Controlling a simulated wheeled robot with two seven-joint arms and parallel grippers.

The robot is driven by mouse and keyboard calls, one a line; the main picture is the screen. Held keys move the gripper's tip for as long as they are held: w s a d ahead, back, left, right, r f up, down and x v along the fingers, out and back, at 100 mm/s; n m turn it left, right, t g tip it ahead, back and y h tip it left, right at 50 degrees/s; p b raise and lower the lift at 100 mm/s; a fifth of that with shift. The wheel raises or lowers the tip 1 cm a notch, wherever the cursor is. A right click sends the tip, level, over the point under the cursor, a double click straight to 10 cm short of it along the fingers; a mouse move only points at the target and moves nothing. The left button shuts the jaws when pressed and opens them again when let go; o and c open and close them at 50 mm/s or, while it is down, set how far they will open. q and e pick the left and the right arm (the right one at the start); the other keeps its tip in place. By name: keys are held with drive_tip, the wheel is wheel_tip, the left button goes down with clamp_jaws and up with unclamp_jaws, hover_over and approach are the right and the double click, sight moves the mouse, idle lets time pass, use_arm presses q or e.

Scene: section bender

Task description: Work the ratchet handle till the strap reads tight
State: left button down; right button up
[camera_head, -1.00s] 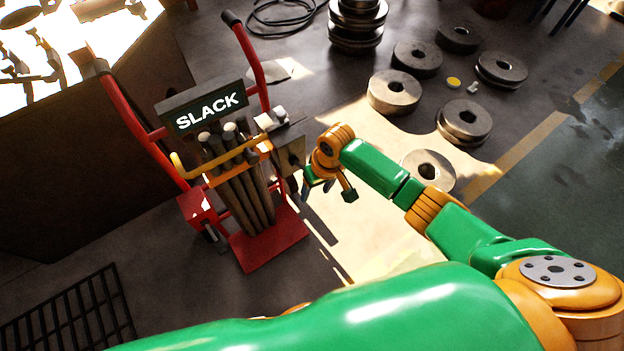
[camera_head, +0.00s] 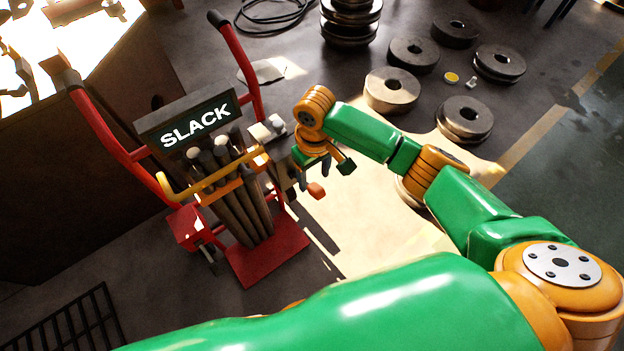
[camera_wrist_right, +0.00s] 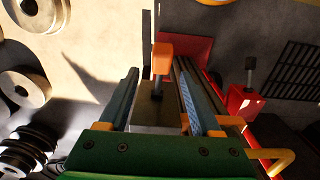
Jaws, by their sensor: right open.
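The sign (camera_head: 195,127) on the red hand truck (camera_head: 268,252) reads SLACK in the head view. An orange band (camera_head: 222,191) crosses a bundle of upright bars (camera_head: 240,212) on the truck. A short handle with an orange grip (camera_head: 316,190) sticks out at the bundle's right side. My right gripper (camera_head: 325,166) is beside the truck's right side, at the handle. In the right wrist view, the orange grip (camera_wrist_right: 161,58) lies between the two open fingers (camera_wrist_right: 158,100), with visible gaps on both sides. Whether either finger touches it cannot be told. My left gripper is out of view.
A yellow hooked bar (camera_head: 205,185) crosses in front of the bars. Several metal rings (camera_head: 391,92) lie on the floor at the upper right. A black grate (camera_head: 75,320) is at the lower left.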

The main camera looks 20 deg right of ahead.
sight(315, 187)
drive_tip(key=f, duration=0.3)
drive_tip(key=f+b, duration=0.1)
drive_tip(key=shift+s+f, duration=0.15)
drive_tip(key=shift+s, duration=0.15)
drive_tip(key=shift+f, duration=0.15)
clamp_jaws()
idle(0.9)
